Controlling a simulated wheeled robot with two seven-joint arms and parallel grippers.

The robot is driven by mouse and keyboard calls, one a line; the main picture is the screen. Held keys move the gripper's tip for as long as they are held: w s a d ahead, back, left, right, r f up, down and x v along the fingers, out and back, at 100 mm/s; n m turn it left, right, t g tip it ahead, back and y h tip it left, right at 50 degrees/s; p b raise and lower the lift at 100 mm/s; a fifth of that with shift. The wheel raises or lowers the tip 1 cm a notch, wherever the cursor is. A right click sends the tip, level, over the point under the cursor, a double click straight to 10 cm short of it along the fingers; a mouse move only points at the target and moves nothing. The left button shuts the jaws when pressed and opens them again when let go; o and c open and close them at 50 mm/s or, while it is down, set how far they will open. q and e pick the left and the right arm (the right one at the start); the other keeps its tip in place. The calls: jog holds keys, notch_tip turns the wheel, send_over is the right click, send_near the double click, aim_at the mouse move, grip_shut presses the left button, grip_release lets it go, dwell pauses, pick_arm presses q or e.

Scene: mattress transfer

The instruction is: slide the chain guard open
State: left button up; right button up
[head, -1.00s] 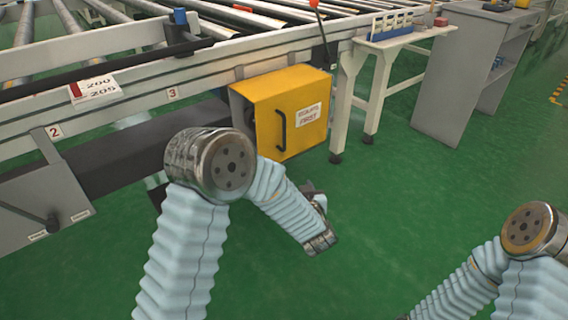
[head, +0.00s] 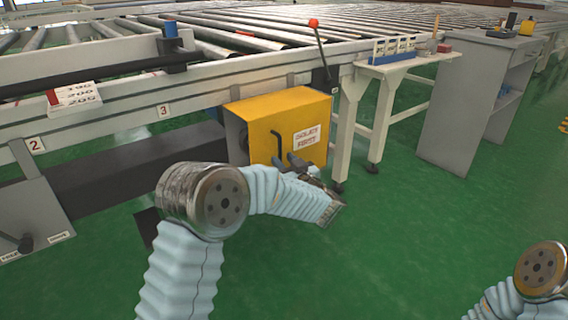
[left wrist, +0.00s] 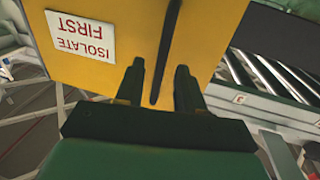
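The chain guard (head: 255,118) is a yellow box under the roller conveyor's edge, with a white "ISOLATE FIRST" label and a dark upright bar handle (head: 276,142) on its front. My left gripper (head: 284,160) is at the front of the guard, by the handle. In the left wrist view my left gripper (left wrist: 158,88) has its two dark fingers apart, with the handle (left wrist: 166,50) showing between them and not clamped. Whether a finger touches the handle I cannot tell. My right gripper is out of view.
The roller conveyor (head: 105,52) runs above and behind the guard. A red-knobbed lever (head: 320,45) rises at its edge. A white side table (head: 400,68) and a grey cabinet (head: 462,110) stand to the right. Green floor in front is clear.

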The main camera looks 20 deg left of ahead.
pick_arm(q)
jog(key=shift+w+a, duration=0.25)
jog(key=shift+a, duration=0.05)
grip_shut()
dwell(0.3)
